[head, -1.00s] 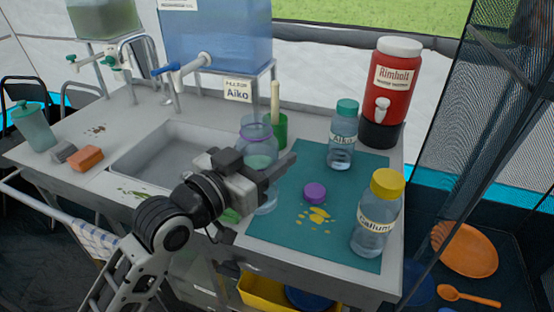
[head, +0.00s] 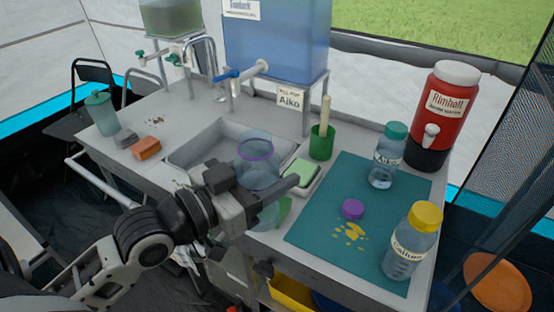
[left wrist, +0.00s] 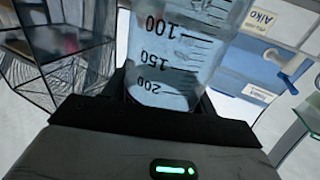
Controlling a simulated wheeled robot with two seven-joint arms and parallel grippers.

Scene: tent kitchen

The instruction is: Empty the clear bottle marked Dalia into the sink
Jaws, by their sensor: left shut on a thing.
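My left gripper (head: 262,198) is shut on a clear, open-topped bottle (head: 258,150) with a purple neck ring. The bottle is upright in the head view, overlapping the right front part of the grey sink (head: 190,155); its exact height above the counter is unclear. The name on it is not readable. In the left wrist view the bottle (left wrist: 185,45) shows black marks of 100, 150 and 200, with pale liquid inside. A purple cap (head: 352,209) lies on the teal mat (head: 320,215). My right gripper is out of view.
On the mat stand a green-capped bottle (head: 388,160) and the yellow-capped Callum bottle (head: 410,245). A green sponge (head: 303,173) and a green brush cup (head: 322,143) are right of the sink.

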